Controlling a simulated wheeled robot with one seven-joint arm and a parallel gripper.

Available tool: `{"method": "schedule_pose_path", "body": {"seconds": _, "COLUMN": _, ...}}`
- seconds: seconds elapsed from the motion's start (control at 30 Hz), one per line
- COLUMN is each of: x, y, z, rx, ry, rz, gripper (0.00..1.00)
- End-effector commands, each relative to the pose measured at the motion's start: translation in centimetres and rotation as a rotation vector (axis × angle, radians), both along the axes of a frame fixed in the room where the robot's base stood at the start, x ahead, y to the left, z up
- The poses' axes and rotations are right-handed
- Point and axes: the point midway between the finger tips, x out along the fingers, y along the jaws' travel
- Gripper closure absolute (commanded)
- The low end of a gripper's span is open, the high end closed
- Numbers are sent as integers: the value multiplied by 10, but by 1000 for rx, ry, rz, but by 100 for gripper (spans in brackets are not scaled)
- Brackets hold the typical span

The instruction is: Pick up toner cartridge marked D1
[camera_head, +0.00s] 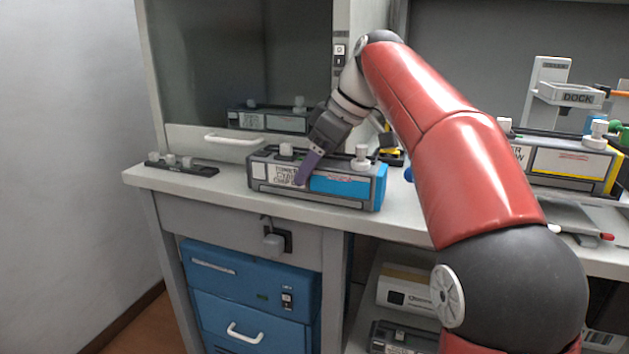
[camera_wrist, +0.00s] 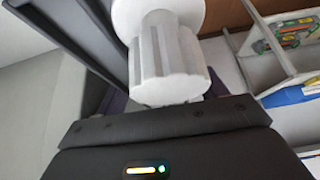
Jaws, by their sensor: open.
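A grey toner cartridge with a cyan panel (camera_head: 340,185) and a white text label lies on the bench top in the head view. A white knob (camera_head: 361,158) stands near its right end, another light knob near its left. I cannot read D1 on it. My gripper (camera_head: 304,176) reaches down to this cartridge, and a purple finger overlaps the front label. The other finger is largely hidden, and contact cannot be judged. The jaws are open. In the wrist view, a white ribbed knob (camera_wrist: 165,60) stands close by the dark gripper body.
A yellow-panelled cartridge (camera_head: 570,162) stands at the right, near a DOCK holder (camera_head: 575,96). A glass-fronted cabinet (camera_head: 250,60) stands behind the bench; a cartridge shape shows in its glass. A dark strip with knobs (camera_head: 182,166) lies left. Another cartridge (camera_head: 400,338) is on the lower shelf.

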Motion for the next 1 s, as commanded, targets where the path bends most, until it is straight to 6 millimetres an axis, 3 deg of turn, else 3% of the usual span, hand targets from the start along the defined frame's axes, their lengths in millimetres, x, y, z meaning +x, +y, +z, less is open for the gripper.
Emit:
{"method": "schedule_pose_path", "body": {"seconds": 0.2, "x": 0, "y": 0, "z": 0, "rx": 0, "ry": -1, "rz": 0, "gripper": 29}}
{"method": "schedule_pose_path", "body": {"seconds": 0.63, "x": 0, "y": 0, "z": 1, "rx": 1, "ry": -3, "rz": 0, "gripper": 84}}
{"method": "schedule_pose_path", "body": {"seconds": 1.0, "x": 0, "y": 0, "z": 7, "rx": 2, "ry": -4, "rz": 0, "gripper": 84}}
